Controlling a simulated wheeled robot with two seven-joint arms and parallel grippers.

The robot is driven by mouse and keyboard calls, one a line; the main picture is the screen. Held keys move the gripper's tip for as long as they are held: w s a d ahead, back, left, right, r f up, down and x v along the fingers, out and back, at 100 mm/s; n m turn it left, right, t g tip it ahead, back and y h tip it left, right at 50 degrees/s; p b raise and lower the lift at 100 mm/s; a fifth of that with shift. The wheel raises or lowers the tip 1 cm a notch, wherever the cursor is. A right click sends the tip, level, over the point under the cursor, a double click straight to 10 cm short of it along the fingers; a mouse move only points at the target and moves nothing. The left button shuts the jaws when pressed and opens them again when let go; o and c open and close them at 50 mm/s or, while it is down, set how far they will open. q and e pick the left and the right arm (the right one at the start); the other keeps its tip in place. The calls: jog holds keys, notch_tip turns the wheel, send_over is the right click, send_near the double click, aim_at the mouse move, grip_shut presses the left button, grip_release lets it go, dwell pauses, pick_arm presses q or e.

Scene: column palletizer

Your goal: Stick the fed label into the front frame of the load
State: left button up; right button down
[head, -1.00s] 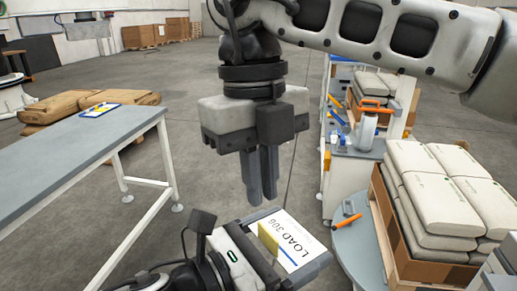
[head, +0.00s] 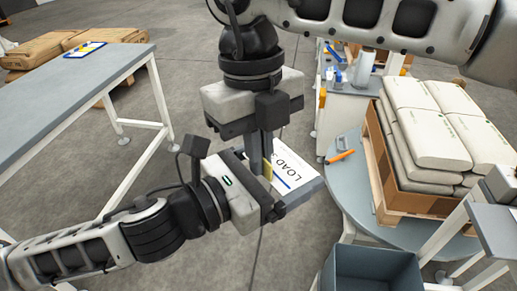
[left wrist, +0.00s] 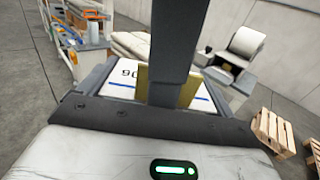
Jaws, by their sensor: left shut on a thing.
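My left gripper (head: 298,178) comes in from the left in the head view and is shut on a white label (head: 291,166) reading "LOAD 3…", with a blue line. A yellow tab (head: 267,171) stands up from the label. My right gripper (head: 261,152) points down, its fingers at the tab; whether they grip it is unclear. In the left wrist view a right finger (left wrist: 175,75) covers part of the tab (left wrist: 143,80) and label (left wrist: 118,78). The load, pale sacks (head: 427,125) in a brown carton (head: 390,183), stands at the right. I cannot make out its front frame.
The load stands on a round grey turntable (head: 350,192) with an orange-handled tool (head: 340,156) on it. A dark bin (head: 370,272) is at the bottom right. A grey table (head: 75,85) is at the left. Open floor lies between.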

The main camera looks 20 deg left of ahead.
pick_arm(q)
jog(key=o, duration=0.7)
jog(key=shift+a, duration=0.1)
